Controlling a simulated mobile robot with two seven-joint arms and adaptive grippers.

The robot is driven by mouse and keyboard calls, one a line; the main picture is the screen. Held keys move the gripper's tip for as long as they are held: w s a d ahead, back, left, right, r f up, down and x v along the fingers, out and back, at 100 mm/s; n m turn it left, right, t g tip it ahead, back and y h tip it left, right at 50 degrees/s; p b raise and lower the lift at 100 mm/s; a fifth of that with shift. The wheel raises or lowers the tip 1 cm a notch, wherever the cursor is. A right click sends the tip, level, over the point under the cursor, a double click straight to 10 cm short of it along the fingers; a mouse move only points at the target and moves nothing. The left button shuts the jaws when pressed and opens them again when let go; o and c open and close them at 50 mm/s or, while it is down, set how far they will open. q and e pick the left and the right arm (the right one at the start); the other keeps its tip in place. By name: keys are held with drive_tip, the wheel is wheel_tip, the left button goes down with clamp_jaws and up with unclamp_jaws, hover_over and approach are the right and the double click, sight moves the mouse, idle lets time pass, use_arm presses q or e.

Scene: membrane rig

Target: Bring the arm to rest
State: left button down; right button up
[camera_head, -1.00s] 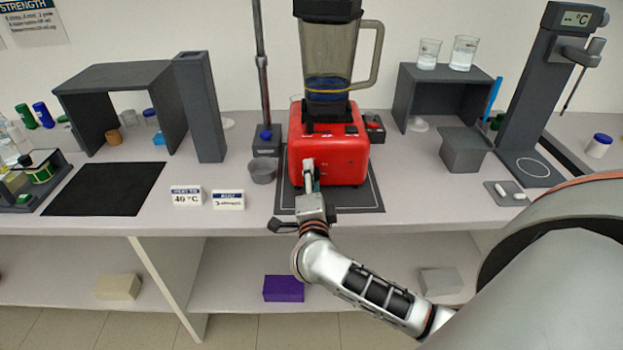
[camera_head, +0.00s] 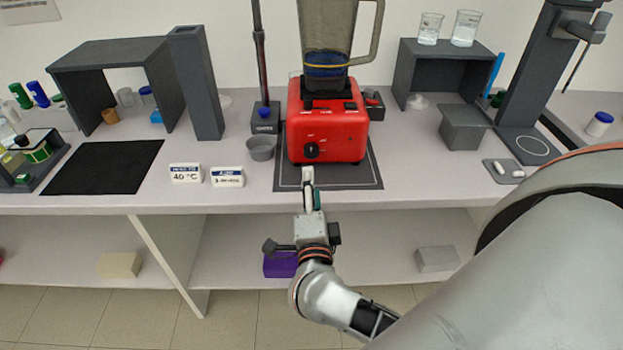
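My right arm comes in from the lower right. A gap shows between the fingertips and the blender. The fingers look close together, but from this angle I cannot tell whether they are open or shut. The blender jar (camera_head: 327,45) stands on the base with dark blue liquid in its bottom. My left gripper is not in view.
A grey cup (camera_head: 261,148) and two sign cards (camera_head: 227,176) stand left of the blender. A black mat (camera_head: 103,178) lies further left. On the lower shelf a purple box (camera_head: 281,264) sits behind the gripper. Two beakers (camera_head: 465,28) stand on a grey stand at right.

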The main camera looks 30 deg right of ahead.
drive_tip(key=shift+s+r, duration=0.1)
idle(0.5)
drive_tip(key=a+r+n+t+y, duration=0.35)
drive_tip(key=a+n+t, duration=0.2)
drive_tip(key=n, duration=0.25)
drive_tip(key=s+a+f+n+g+y, duration=0.2)
drive_tip(key=s+a+f+n+y, duration=0.1)
drive_tip(key=a+f+n+y, duration=0.55)
drive_tip(key=s+d+f+n+g, duration=0.3)
drive_tip(key=s+f, duration=0.3)
drive_tip(key=f, duration=0.6)
drive_tip(key=s+d+f+n+g, duration=0.3)
drive_tip(key=s+f+n+g, duration=0.2)
drive_tip(key=f, duration=0.7)
drive_tip(key=shift+s+f+n+h, duration=0.2)
drive_tip(key=shift+s+n+h, duration=0.25)
drive_tip(key=shift+n, duration=0.2)
drive_tip(key=shift+a+g, duration=0.1)
drive_tip(key=shift+g, duration=0.15)
